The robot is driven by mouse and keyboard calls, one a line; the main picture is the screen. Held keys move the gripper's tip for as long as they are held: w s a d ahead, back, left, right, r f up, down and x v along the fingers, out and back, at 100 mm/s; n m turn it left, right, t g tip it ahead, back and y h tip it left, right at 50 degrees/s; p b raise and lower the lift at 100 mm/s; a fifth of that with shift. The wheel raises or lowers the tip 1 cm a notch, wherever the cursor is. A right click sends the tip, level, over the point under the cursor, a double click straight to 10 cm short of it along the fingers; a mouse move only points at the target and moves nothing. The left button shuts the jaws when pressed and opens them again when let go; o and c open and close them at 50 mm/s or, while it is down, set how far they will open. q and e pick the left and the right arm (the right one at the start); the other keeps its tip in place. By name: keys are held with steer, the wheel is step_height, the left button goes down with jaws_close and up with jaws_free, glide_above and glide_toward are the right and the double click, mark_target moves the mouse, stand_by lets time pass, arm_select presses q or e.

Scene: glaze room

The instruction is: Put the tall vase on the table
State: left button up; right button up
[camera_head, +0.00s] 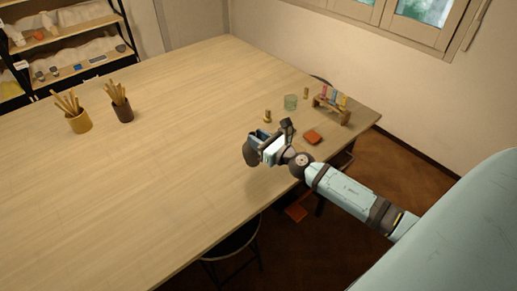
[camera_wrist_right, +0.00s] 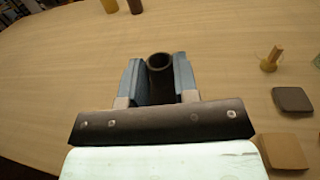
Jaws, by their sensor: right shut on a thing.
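The tall vase (camera_wrist_right: 160,63) shows in the right wrist view as a dark, round-mouthed vessel between the fingers of my right gripper (camera_wrist_right: 158,82). The gripper is shut on it, and its mouth faces the camera. In the head view my right gripper (camera_head: 262,148) is over the right part of the table (camera_head: 180,150). My left gripper is not in view.
A tan cup (camera_head: 79,122) and a dark cup (camera_head: 123,111), both with wooden tools, stand at the left. The table's middle is clear.

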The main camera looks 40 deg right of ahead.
mark_target(250, 155)
steer(key=shift+f, duration=0.65)
step_height(250, 155, down, 3)
steer(key=shift+s+r+b, duration=0.1)
steer(key=shift+b, duration=1.1)
steer(key=shift+d, duration=0.1)
steer(key=o, duration=0.8)
